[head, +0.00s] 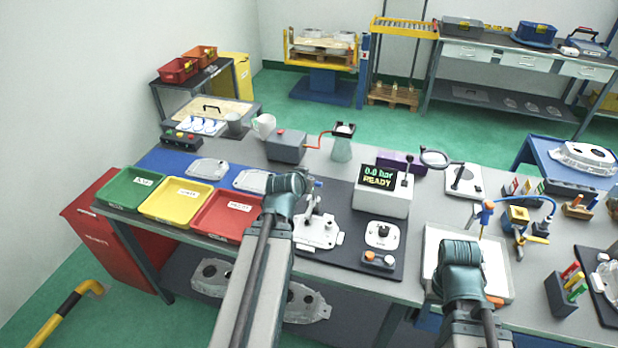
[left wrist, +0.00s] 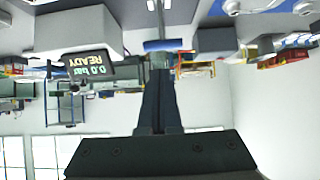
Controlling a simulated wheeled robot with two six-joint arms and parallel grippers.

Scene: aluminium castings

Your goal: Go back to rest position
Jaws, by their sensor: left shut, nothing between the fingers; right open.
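My left arm reaches in from the bottom of the head view, its wrist (head: 285,190) above the bench beside the red tray and the casting fixture. In the left wrist view my left gripper (left wrist: 159,62) is shut, with nothing between its fingers. My right gripper (head: 461,262) is over a white board on the bench at right. It is open, and its fingertips are largely hidden by the wrist. I see nothing held in it.
Green (head: 132,188), yellow (head: 176,202) and red (head: 226,215) trays line the bench's left. A casting fixture (head: 318,232) and a pressure tester (head: 382,192) reading "0.0 bar READY" stand between the arms. A magnifier (head: 434,158) and small tools crowd the right.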

